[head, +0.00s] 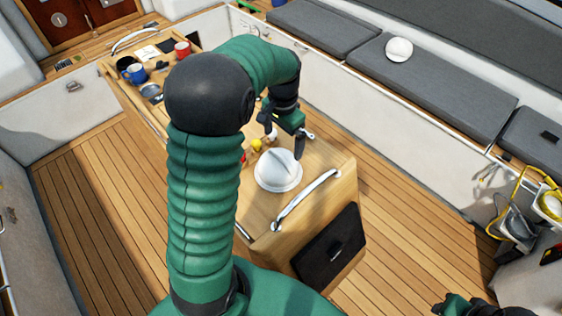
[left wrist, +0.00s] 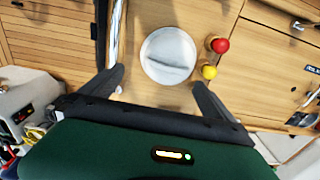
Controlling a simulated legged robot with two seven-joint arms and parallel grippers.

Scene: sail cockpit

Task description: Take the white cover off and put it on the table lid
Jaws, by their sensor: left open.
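The white cover (head: 278,170) is a round dome with a raised ridge across its top. It sits near the front end of the wooden cockpit table, whose lid (head: 318,158) shows bare wood around it. In the left wrist view the cover (left wrist: 169,56) lies ahead, between the directions of the two fingers. My left gripper (head: 287,138) is above the table just behind the cover, fingers pointing down. It is open and empty, as the left wrist view (left wrist: 158,90) shows with its fingers apart. Part of my right arm (head: 465,305) shows at the bottom right; its fingers cannot be made out.
A metal handrail (head: 307,200) runs along the table's front edge. Blue mug (head: 135,74) and red mug (head: 182,50) stand at the far end. A white cap (head: 399,49) lies on the bench cushion.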

